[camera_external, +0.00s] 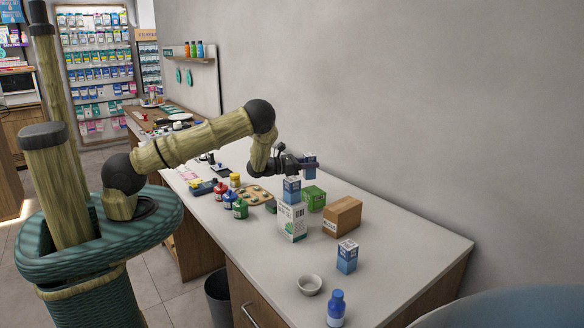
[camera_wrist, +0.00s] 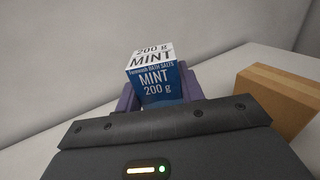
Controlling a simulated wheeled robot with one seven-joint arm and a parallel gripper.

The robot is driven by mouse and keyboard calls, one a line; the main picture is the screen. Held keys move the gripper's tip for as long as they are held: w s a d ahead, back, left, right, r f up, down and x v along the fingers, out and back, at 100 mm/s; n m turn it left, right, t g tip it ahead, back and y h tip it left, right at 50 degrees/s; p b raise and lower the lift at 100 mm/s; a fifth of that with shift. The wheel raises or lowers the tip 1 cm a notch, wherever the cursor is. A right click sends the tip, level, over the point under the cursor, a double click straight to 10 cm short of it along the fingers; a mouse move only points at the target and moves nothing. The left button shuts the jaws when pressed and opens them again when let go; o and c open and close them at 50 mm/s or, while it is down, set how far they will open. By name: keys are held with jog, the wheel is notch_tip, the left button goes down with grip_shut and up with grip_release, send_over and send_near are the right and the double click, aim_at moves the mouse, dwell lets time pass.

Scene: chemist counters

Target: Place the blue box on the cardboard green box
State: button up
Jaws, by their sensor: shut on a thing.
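A small blue box with a white top and "MINT 200 g" lettering (camera_wrist: 157,84) sits between the purple fingers of my gripper (camera_wrist: 160,92), which is shut on it. In the external view the held blue box (camera_external: 311,168) is in the air at my gripper (camera_external: 303,163), above the counter. The green box (camera_external: 314,199) lies on the counter below it in the picture, with a gap between them. The green box does not show in the wrist view.
A second blue box (camera_external: 291,190) stands on a white carton (camera_external: 292,223) just left of the green box. A brown cardboard box (camera_external: 342,216) is to the right. Another blue-white box (camera_external: 347,257), a bowl (camera_external: 310,285) and a blue bottle (camera_external: 336,308) stand nearer. The counter's right end is clear.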

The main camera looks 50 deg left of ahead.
aim_at(304, 173)
jog(key=shift+f, duration=0.1)
jog(key=shift+f+p, duration=0.45)
jog(key=shift+f, duration=1.4)
jog(key=shift+f, duration=0.15)
jog(key=o, duration=1.1)
